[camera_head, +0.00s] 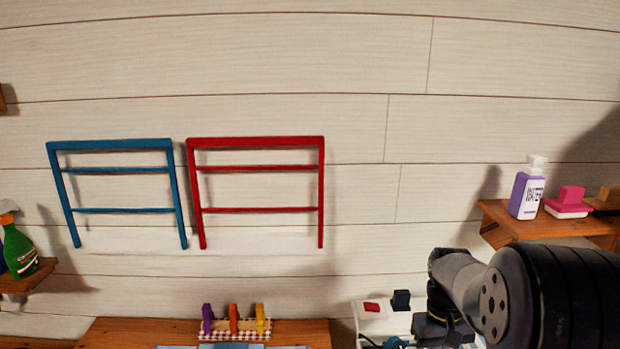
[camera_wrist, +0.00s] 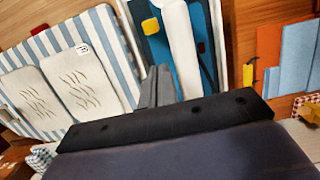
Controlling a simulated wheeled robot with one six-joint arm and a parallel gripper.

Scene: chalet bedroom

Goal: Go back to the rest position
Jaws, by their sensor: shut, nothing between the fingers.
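My gripper (camera_wrist: 158,88) shows in the wrist view as two grey fingers pressed together, shut and empty. It points toward a blue-and-white striped surface (camera_wrist: 112,50) and a white roll-like thing (camera_wrist: 181,50). In the head view my arm enters from the lower right, and its fingertips cannot be made out there. The arm is in front of the wall, just below the right shelf (camera_head: 540,226) in the picture.
A blue rack (camera_head: 112,144) and a red rack (camera_head: 255,142) are on the wall. A purple bottle (camera_head: 525,190) stands on the right shelf, a green spray bottle (camera_head: 18,248) on the left. Coloured clips (camera_head: 234,318) and a white power strip (camera_head: 372,322) are low down.

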